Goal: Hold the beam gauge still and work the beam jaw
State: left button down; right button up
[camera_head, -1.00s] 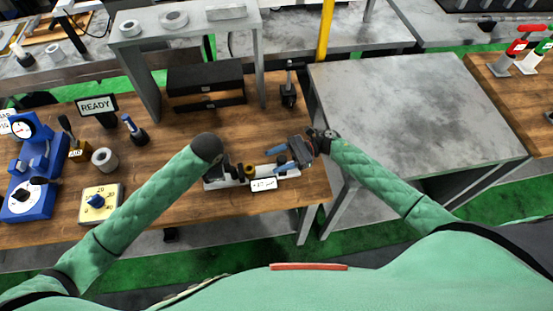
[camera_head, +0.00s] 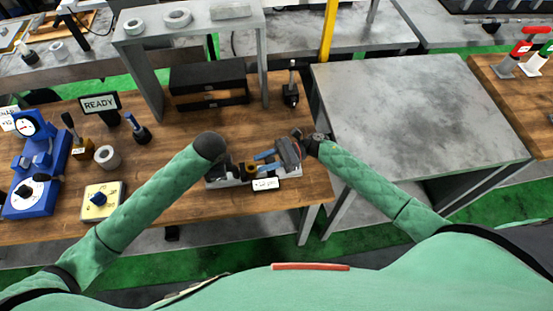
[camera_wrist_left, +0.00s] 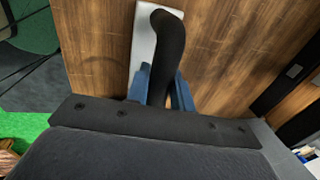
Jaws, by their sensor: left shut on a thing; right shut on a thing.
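The beam gauge (camera_head: 291,171) is a low, pale device near the front right of the wooden bench, with a small white readout (camera_head: 264,184) whose text is too small to read surely. My left gripper (camera_wrist_left: 160,90) has its blue fingers shut around a black curved handle (camera_wrist_left: 168,28) above a white plate (camera_wrist_left: 144,42); in the head view my left wrist hides these fingers. My right gripper (camera_head: 265,161) reaches over the gauge from the right, its blue fingers closed on a part beside a brass-coloured knob (camera_head: 250,168). The fingers hide the beam jaw, so its position cannot be told.
A READY sign (camera_head: 99,103) and black box (camera_head: 208,85) stand behind. A bare grey table (camera_head: 420,110) lies right, across a gap.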

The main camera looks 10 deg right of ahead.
jog(key=a, duration=0.4)
jog(key=o, duration=0.8)
jog(key=shift+c, duration=0.2)
jog(key=shift+d, duration=0.1)
jog(key=d, duration=0.4)
jog(key=w+d, duration=0.1)
jog(key=d, duration=0.2)
jog(key=w+d, duration=0.1)
jog(key=d, duration=0.3)
jog(key=shift+w+d, duration=0.2)
jog(key=shift+d, duration=0.1)
